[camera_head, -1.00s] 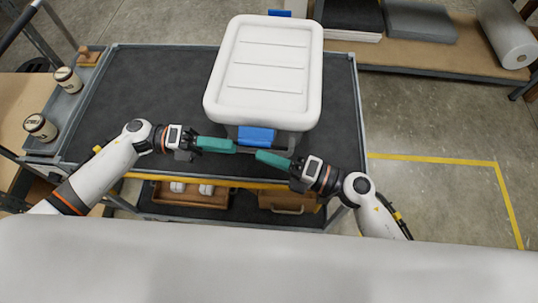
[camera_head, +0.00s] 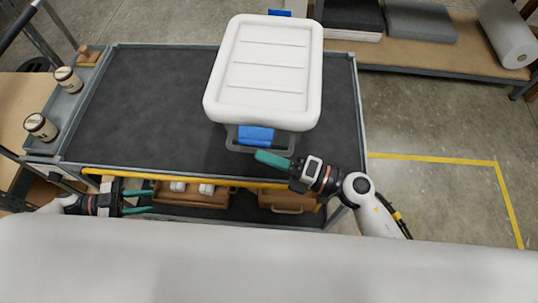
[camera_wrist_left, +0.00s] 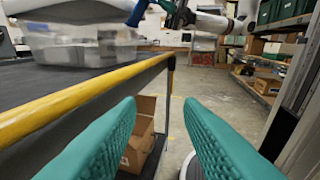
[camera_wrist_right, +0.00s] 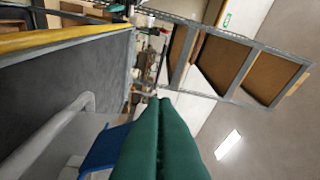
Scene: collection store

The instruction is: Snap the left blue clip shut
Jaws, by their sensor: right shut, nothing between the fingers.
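The storage box has a white lid (camera_head: 265,65) and a grey body, and stands on the dark cart top. One blue clip (camera_head: 256,136) is on its near side; another blue clip (camera_head: 279,13) shows at its far side. In the left wrist view the near clip (camera_wrist_left: 138,12) appears tilted outward from the box. My right gripper (camera_head: 260,155) is shut and empty, its tips just below and right of the near clip; the clip also shows beside the fingers in the right wrist view (camera_wrist_right: 100,150). My left gripper (camera_head: 150,201) is open and empty, beyond the cart's near edge.
A yellow rail (camera_head: 180,179) runs along the cart's near edge. The cart top left of the box is clear.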

